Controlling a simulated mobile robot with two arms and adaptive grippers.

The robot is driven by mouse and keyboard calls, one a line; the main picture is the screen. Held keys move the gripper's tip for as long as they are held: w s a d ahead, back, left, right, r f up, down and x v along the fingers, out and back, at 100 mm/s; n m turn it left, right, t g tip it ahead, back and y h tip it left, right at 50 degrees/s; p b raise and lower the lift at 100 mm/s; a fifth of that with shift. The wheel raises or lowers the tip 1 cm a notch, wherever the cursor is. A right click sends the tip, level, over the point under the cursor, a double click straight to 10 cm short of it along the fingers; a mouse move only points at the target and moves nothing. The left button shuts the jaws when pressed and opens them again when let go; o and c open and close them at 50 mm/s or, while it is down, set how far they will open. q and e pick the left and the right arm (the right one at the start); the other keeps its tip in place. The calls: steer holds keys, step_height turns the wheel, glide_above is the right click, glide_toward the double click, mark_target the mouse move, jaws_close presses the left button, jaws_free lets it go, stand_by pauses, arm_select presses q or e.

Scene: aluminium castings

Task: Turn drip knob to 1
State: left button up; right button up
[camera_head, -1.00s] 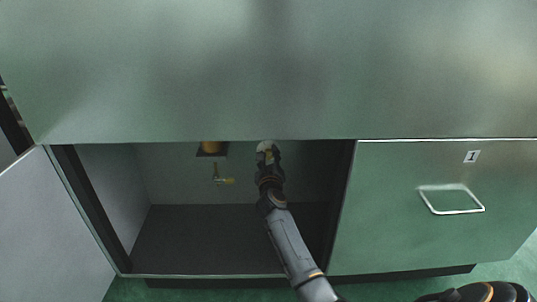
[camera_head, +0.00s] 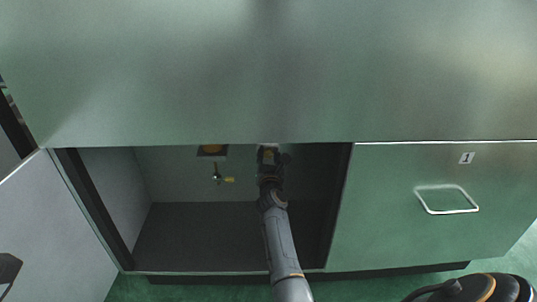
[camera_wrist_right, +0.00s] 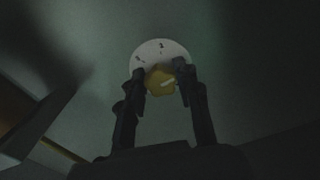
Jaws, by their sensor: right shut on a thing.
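The yellow drip knob (camera_wrist_right: 163,82) sits in front of a round white dial (camera_wrist_right: 158,51) with small dark marks, in the right wrist view. A pale pointer line on the knob lies slanted, near level. The marks are too small to read. My right gripper (camera_wrist_right: 160,73) is shut on the knob, one finger on each side. In the head view my right gripper (camera_head: 268,157) reaches into the open cabinet at its back wall, and hides most of the knob. A dark part at the lower left edge may be my left gripper (camera_head: 8,270); its fingers cannot be made out.
The cabinet (camera_head: 200,235) is open, with its door (camera_head: 55,225) swung out left. A brass tap (camera_head: 217,178) with a yellow handle hangs left of my right gripper. A shut drawer front (camera_head: 400,235) labelled 1 stands right. A large metal panel (camera_head: 270,70) overhangs the opening.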

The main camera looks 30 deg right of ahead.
steer(key=shift+m, duration=0.4)
steer(key=o, duration=1.2)
steer(key=shift+c, duration=0.2)
steer(key=v, duration=0.7)
steer(key=shift+s, duration=0.25)
steer(key=shift+a, duration=0.15)
